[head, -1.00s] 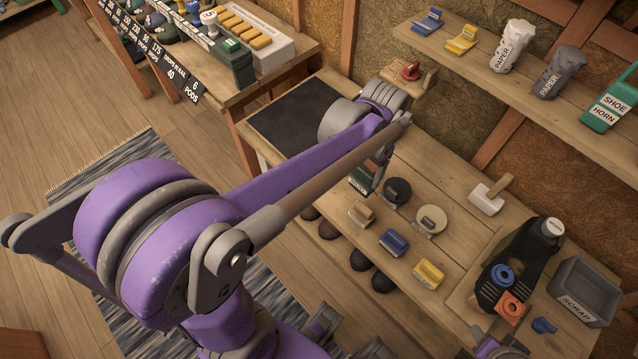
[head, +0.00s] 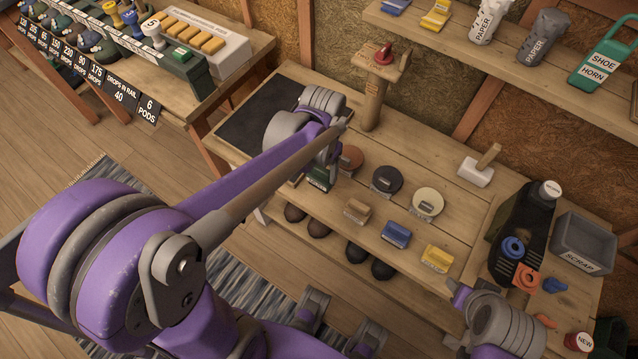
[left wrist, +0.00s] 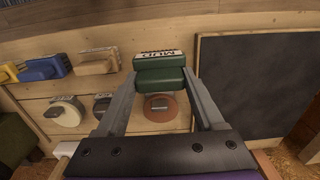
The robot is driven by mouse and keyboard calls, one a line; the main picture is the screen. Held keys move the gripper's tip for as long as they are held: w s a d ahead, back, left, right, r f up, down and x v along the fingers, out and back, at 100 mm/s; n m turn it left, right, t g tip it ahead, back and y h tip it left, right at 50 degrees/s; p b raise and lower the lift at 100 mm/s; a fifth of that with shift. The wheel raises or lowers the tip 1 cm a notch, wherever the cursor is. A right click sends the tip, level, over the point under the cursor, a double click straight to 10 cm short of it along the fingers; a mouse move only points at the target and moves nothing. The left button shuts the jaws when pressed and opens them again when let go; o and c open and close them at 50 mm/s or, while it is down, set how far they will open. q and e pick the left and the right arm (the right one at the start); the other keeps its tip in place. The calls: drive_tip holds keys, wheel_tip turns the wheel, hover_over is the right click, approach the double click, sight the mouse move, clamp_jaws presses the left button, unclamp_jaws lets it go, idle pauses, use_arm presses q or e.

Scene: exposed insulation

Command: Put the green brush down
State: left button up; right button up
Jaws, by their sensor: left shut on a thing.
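The green brush (left wrist: 160,75) is between the fingers of my left gripper (left wrist: 160,85) in the left wrist view, with a pale label reading MUD along its far edge. In the head view the brush (head: 319,184) is mostly hidden under my left wrist. It is at the left end of the front row of brushes on the bench (head: 440,195). My left gripper is shut on it. I cannot tell whether the brush touches the wood. Part of my right arm shows at the lower right of the head view, but its fingers do not show clearly.
A tan brush (head: 357,210), blue brush (head: 396,234) and yellow brush (head: 436,257) continue the row. Round tins (head: 387,180) stand behind it. A dark mat (head: 262,112) lies left. A wooden post with a red knob (head: 373,95) stands behind. A scrap bin (head: 585,243) is far right.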

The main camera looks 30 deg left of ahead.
sight(321, 182)
use_arm(q)
drive_tip(key=shift+f+b, duration=0.4)
drive_tip(key=shift+f, duration=2.7)
drive_tip(key=shift+f, duration=0.15)
drive_tip(key=o, duration=1.3)
